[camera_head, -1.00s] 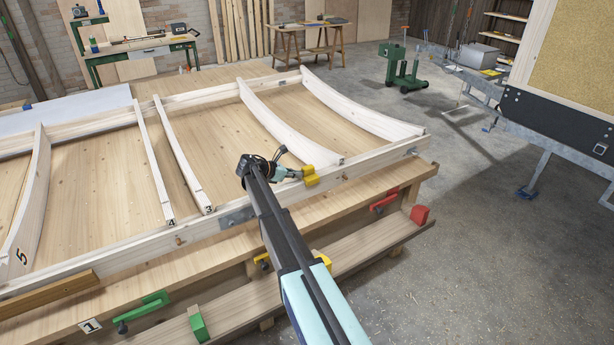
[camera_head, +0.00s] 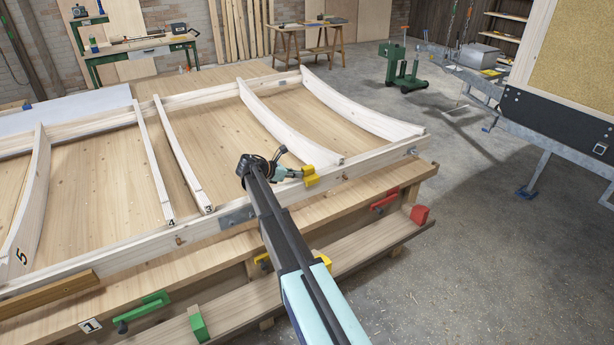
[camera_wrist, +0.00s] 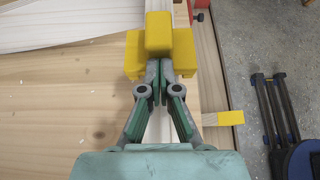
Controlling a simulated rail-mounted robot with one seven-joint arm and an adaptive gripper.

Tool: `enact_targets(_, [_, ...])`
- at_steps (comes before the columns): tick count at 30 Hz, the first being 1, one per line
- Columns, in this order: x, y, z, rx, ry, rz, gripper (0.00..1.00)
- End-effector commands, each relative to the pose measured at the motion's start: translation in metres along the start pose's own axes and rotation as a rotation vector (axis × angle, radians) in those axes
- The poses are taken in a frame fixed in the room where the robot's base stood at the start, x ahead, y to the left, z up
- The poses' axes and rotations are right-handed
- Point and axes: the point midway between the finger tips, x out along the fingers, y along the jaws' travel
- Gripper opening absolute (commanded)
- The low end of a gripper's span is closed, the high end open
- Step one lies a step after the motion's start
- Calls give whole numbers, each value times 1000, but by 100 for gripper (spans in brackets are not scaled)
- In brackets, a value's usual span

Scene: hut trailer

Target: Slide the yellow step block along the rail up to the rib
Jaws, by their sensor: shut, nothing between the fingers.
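The yellow step block (camera_head: 310,175) sits on the front rail (camera_head: 365,165) of the wooden frame, a little left of the end of a curved rib (camera_head: 290,135). In the wrist view the block (camera_wrist: 160,50) straddles the rail (camera_wrist: 181,14), and a pale rib (camera_wrist: 70,24) shows at the upper left. My gripper (camera_head: 293,173) is at the block's left side. In the wrist view my gripper (camera_wrist: 158,74) has its fingers shut together, empty, with the tips against or very close to the block's near face. Exact contact is hard to tell.
Thin ribs marked 3 (camera_head: 190,160) and 4 (camera_head: 155,165) stand left of my arm. A red clamp (camera_head: 384,199) and a green clamp (camera_head: 140,309) are on the bench's front. The rail beyond the block is clear near the rib. Grey floor lies at right.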

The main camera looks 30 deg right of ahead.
Motion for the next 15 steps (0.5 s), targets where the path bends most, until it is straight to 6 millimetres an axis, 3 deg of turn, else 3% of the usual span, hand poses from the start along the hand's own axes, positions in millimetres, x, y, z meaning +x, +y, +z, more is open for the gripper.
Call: enact_targets(15, [6, 0, 3, 0, 0, 0, 0])
